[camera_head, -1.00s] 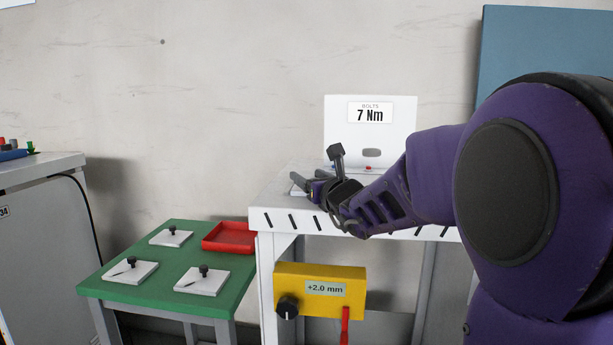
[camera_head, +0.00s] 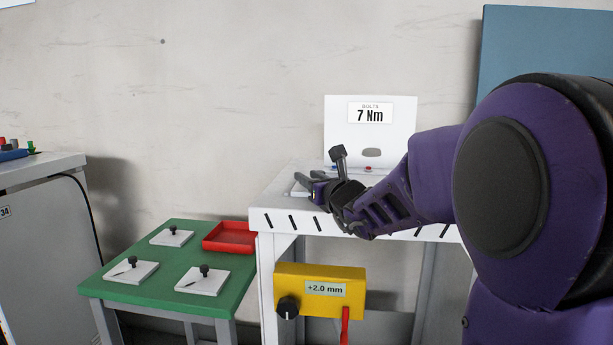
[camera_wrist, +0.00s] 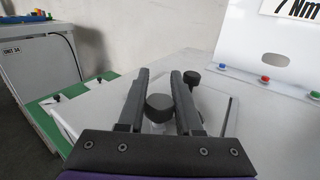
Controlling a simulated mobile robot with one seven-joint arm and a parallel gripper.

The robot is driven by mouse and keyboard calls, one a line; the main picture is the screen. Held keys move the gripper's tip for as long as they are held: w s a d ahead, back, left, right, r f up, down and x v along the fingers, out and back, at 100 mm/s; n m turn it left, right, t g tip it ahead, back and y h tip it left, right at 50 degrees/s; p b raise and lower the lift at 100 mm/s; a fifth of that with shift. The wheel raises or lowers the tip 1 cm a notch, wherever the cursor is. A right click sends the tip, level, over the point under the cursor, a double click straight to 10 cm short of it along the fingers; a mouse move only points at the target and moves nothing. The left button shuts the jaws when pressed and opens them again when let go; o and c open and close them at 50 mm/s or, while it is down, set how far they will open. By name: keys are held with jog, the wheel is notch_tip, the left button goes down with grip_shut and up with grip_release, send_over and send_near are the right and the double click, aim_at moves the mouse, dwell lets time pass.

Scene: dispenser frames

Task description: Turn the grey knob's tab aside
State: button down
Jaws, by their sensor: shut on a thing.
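In the wrist view a dark grey round knob (camera_wrist: 159,106) stands between the two black fingers of my gripper (camera_wrist: 160,74), which are shut on its sides. The knob sits over a pale plate (camera_wrist: 105,105) on the white table. I cannot make out its tab. A second, smaller black knob (camera_wrist: 193,76) stands just beyond the right finger, beside a thin dark line on the plate. In the head view my gripper (camera_head: 308,184) is low over the left part of the white table (camera_head: 285,212); the held knob is hidden there.
A white panel (camera_head: 343,138) reading "7 Nm" stands behind, with coloured buttons (camera_wrist: 264,79) at its foot. At left, a green table (camera_head: 150,254) carries several white plates with black knobs and a red tray (camera_head: 229,247). A yellow box (camera_head: 345,277) hangs at the table's front.

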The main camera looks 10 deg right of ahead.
jog(key=n+y+p, duration=0.1)
jog(key=n+g+y+p, duration=0.1)
jog(key=y, duration=0.1)
jog(key=n+y+p, duration=0.1)
jog(key=p, duration=0.1)
jog(key=shift+s+a+r+g+y, duration=0.2)
jog(key=shift+a+g+y, duration=0.1)
jog(key=shift+a+g, duration=0.1)
jog(key=n+g+y+p, duration=0.1)
jog(key=n+g+y, duration=0.1)
jog(key=n+g+y+p, duration=0.1)
jog(key=g+y+p, duration=0.1)
jog(key=s+a+n+g+y+p, duration=0.1)
jog(key=n+y, duration=0.1)
jog(key=shift+f+n+g+p, duration=0.15)
jog(key=shift+n+g+p, duration=0.15)
jog(key=shift+g+p, duration=0.1)
jog(key=shift+a, duration=0.1)
jog(key=c, duration=0.6)
grip_release()
jog(key=v, duration=1.7)
jog(key=shift+d+f, duration=0.1)
jog(key=shift+d, duration=0.2)
